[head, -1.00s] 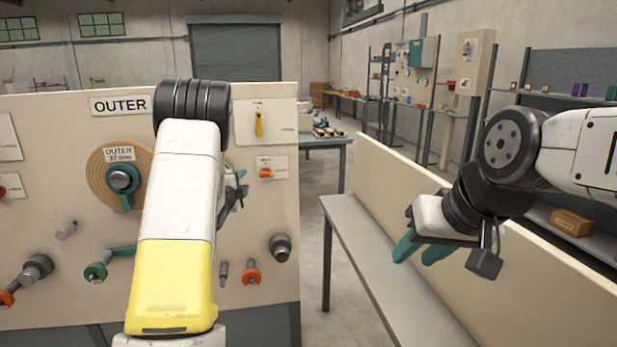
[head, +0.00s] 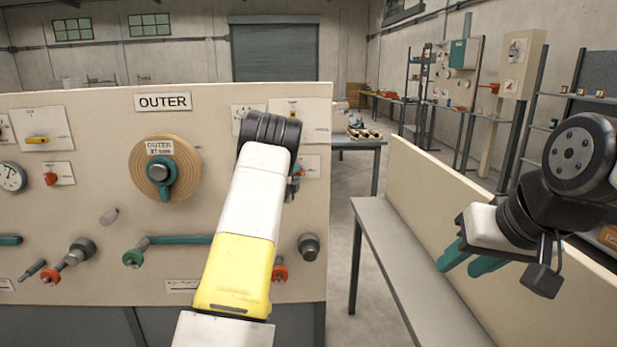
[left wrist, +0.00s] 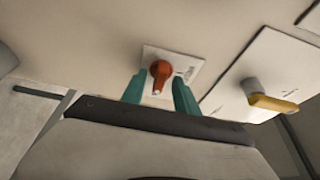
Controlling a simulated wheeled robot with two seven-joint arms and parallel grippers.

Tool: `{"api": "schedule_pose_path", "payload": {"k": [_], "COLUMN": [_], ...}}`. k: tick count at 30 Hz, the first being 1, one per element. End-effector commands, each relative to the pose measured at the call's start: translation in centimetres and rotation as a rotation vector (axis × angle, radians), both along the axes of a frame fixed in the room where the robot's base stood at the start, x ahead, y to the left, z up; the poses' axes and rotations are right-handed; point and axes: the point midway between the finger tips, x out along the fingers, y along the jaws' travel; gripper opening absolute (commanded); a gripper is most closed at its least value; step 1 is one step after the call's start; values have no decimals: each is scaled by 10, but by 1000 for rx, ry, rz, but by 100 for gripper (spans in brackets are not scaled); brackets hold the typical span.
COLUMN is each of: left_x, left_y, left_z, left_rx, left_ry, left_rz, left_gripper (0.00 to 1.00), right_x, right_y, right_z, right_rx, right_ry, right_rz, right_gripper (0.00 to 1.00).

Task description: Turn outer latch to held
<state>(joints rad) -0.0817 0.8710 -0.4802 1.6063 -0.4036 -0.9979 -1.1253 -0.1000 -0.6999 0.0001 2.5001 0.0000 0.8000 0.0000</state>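A red-orange knob (left wrist: 160,74) on a small white plate (left wrist: 185,58) shows in the left wrist view; its lettering is too small to read, so I cannot confirm it is the outer latch. My left gripper (left wrist: 158,82) is open, its teal fingers on either side of the knob in that view. I cannot tell whether they touch it. In the head view my left arm hides the knob and most of this gripper. The OUTER sign (head: 163,102) is above a tan disc (head: 190,150) with a teal handle (head: 161,174). My right gripper (head: 458,270) is open and empty.
A yellow lever (left wrist: 272,103) on a larger plate is right of the red-orange knob in the left wrist view. A teal-handled crank (head: 165,245) and a dark round knob (head: 309,246) stick out of the panel. A grey bench (head: 410,270) is at the right.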

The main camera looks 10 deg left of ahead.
Motion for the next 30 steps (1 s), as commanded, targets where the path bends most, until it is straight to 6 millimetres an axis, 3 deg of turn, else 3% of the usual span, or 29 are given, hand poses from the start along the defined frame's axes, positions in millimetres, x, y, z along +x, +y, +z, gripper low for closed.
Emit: {"api": "schedule_pose_path", "payload": {"k": [3,9,20,30], "left_x": [0,0,0,-1], "left_y": [0,0,0,1], "left_z": [0,0,-1,-4], "left_rx": [0,0,-24,-211], "left_ry": [0,0,-6,-58], "left_rz": [0,0,0,3], "left_gripper": [34,0,0,0], "right_x": [0,0,0,0], "right_y": [0,0,0,0], "right_z": [0,0,0,0], "right_rx": [0,0,0,0], "right_ry": [0,0,0,0], "right_rz": [0,0,0,0], "right_gripper": [36,36,36,36]}}
